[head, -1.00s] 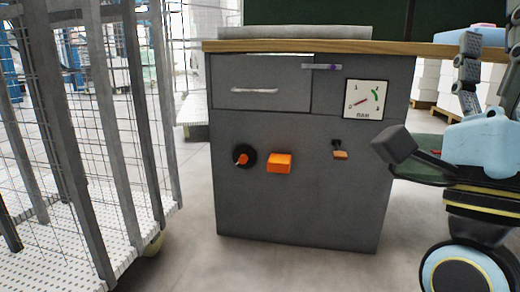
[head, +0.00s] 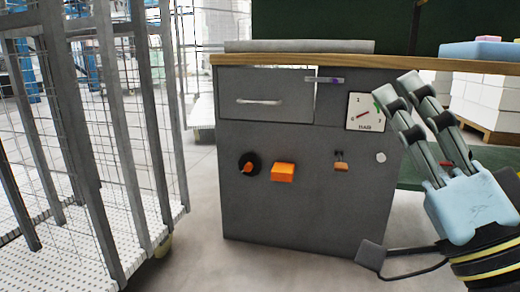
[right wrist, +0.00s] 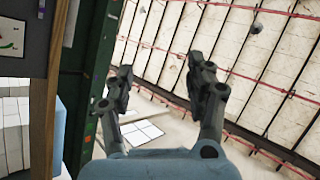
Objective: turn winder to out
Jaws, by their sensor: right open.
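A grey cabinet (head: 300,200) stands ahead in the head view. On its front, a round black dial with an orange handle (head: 247,167) sits at the left; the handle slants. An orange block (head: 283,172) sits beside it, and a small orange-tipped lever (head: 341,166) is farther right. No label names which one is the winder. My right gripper (head: 398,88) is open and empty, its fingers pointing up at the cabinet's right edge, near the gauge and apart from the controls. It is also open in the right wrist view (right wrist: 160,72). My left gripper is out of view.
A white gauge (head: 366,112) with a red needle is on the cabinet's upper right, below the wooden top (head: 300,60). The drawer (head: 262,94) stands slightly open. A wire cage trolley (head: 110,130) stands close on the left. The floor before the cabinet is clear.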

